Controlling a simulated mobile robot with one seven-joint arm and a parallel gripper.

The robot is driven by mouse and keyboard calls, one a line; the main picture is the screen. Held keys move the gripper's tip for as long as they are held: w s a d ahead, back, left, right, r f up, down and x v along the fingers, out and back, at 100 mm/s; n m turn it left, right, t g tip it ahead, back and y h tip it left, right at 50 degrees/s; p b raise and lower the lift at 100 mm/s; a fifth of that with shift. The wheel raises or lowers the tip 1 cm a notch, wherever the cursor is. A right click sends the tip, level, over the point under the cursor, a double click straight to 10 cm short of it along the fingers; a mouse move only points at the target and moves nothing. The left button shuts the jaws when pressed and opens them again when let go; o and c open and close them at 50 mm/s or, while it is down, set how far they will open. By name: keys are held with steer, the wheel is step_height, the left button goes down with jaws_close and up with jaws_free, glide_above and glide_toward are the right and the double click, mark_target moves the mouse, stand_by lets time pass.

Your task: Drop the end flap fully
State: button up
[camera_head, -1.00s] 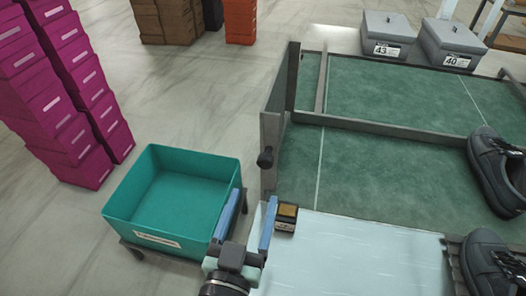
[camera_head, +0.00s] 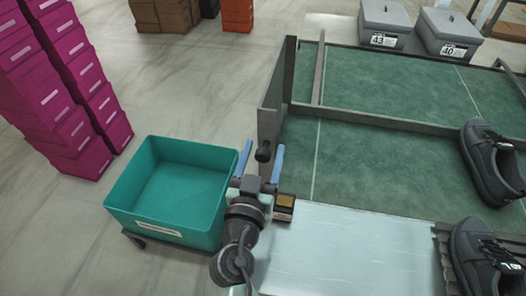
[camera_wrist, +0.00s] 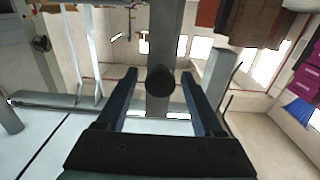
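The end flap (camera_head: 271,108) is a grey panel standing upright at the left end of the green-topped line (camera_head: 375,165). A black round knob (camera_head: 263,152) sticks out low on its near part. My gripper (camera_head: 261,161) is open, with one blue finger on each side of the knob. In the wrist view the knob (camera_wrist: 160,80) sits between the dark fingertips, with a gap on both sides. I cannot tell how deep the knob lies between the fingers. The flap's lower edge is partly hidden by my gripper.
A teal bin (camera_head: 175,190) on a low stand is just left of my gripper. Dark shoes (camera_head: 490,165) lie at the right. Magenta boxes (camera_head: 75,95) are stacked at the far left.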

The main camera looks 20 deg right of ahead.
jaws_close()
stand_by(1.2)
